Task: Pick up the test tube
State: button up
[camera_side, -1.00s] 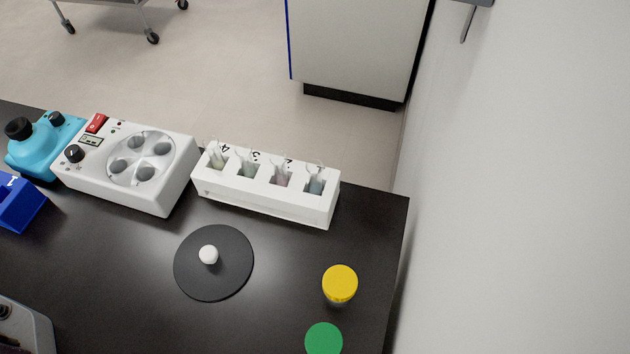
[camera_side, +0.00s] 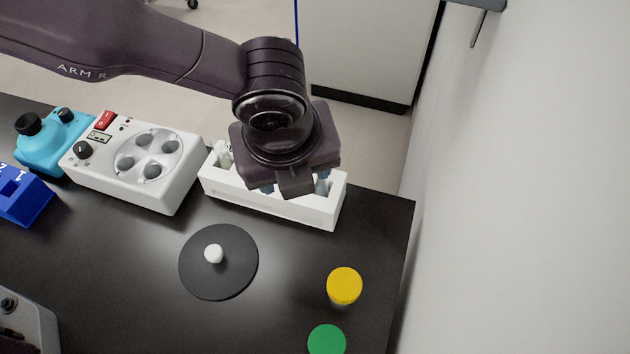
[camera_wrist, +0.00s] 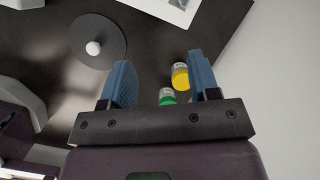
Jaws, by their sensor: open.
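A white rack (camera_side: 310,212) stands at the back right of the black table and holds clear test tubes in its slots. A test tube (camera_side: 222,157) shows at the rack's left end; my gripper hides most of the others. My gripper (camera_side: 290,186) is above the middle and right of the rack in the side view, its fingers mostly hidden behind its own body. In the wrist view my gripper's (camera_wrist: 161,62) two blue fingers are wide apart with nothing between them.
A white centrifuge-like device (camera_side: 122,185) stands left of the rack, beside a cyan device (camera_side: 45,150) and a blue holder (camera_side: 22,200). A black round lid with a white knob (camera_side: 213,280), a yellow-capped jar (camera_side: 344,286) and a green-capped jar (camera_side: 327,340) stand in front. A wall is at right.

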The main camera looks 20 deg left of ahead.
jog(key=w+d+r+m+t, duration=0.1)
jog(key=w+d+r+m, duration=0.1)
jog(key=w+m, duration=0.15)
jog(key=m, duration=0.3)
send_over(321, 188)
jog(key=shift+h, duration=0.3)
jog(key=f, duration=0.7)
jog(key=shift+s+d+f, duration=0.1)
jog(key=shift+s+f, duration=0.1)
jog(key=x, duration=0.5)
jog(key=shift+s+a+f, duration=0.1)
jog(key=shift+s+a, duration=0.05)
jog(key=shift+a, duration=0.05)
jog(key=c, duration=1)
